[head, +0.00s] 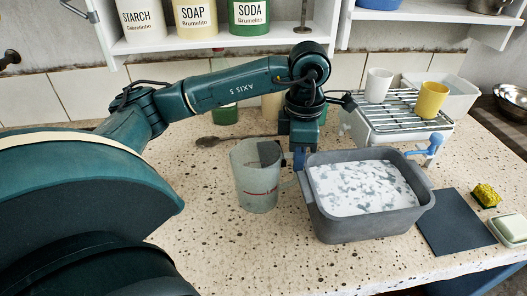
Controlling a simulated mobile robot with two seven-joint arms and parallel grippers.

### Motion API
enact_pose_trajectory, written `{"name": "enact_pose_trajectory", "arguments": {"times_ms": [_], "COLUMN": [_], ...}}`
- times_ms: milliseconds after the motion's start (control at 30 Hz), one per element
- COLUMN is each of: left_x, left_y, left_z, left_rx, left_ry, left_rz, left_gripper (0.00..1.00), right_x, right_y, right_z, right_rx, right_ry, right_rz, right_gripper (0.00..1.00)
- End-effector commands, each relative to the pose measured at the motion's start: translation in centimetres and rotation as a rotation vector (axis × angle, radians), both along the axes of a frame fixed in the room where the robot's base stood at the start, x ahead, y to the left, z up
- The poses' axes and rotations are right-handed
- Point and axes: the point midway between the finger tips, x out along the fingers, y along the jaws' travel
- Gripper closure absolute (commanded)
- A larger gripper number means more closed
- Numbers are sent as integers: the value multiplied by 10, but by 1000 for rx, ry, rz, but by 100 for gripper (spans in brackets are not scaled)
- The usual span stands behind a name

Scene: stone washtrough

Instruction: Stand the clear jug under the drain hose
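The clear jug (257,182) stands upright on the speckled stone top, left of the grey tub; it has red markings on its side. My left gripper (299,160) points down at the jug's right side, between jug and tub, near where the handle would be. Its fingertips are partly hidden by the jug and tub rim, so I cannot tell whether it grips the handle. A short blue piece (430,146), perhaps the drain hose, sticks out at the front right of the white rack unit. My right gripper is not in view.
The grey tub (323,218) holds foamy water. A white rack (405,104) carries a white cup (378,85) and a yellow cup (431,99). A dark mat (455,222), a sponge (486,195) and a soap dish (510,229) lie right. A wooden spoon (225,139) lies behind the jug.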

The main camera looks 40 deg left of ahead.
Motion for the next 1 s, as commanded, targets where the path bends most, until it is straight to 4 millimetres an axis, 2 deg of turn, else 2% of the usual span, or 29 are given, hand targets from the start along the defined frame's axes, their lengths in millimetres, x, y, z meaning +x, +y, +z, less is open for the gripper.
{"name": "enact_pose_trajectory", "arguments": {"times_ms": [233,433,867,1000], "left_x": [0,0,0,1], "left_y": [0,0,0,0], "left_z": [-1,-1,-1,7], "left_rx": [-1,-1,-1,-1], "left_ry": [-1,-1,-1,-3], "left_rz": [0,0,0,0], "left_gripper": [83,100,100,100], "right_x": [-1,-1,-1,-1], "right_y": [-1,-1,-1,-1], "right_z": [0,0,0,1], "right_rx": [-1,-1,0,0], "right_ry": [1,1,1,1], "right_rz": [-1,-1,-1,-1], "right_gripper": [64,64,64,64]}}
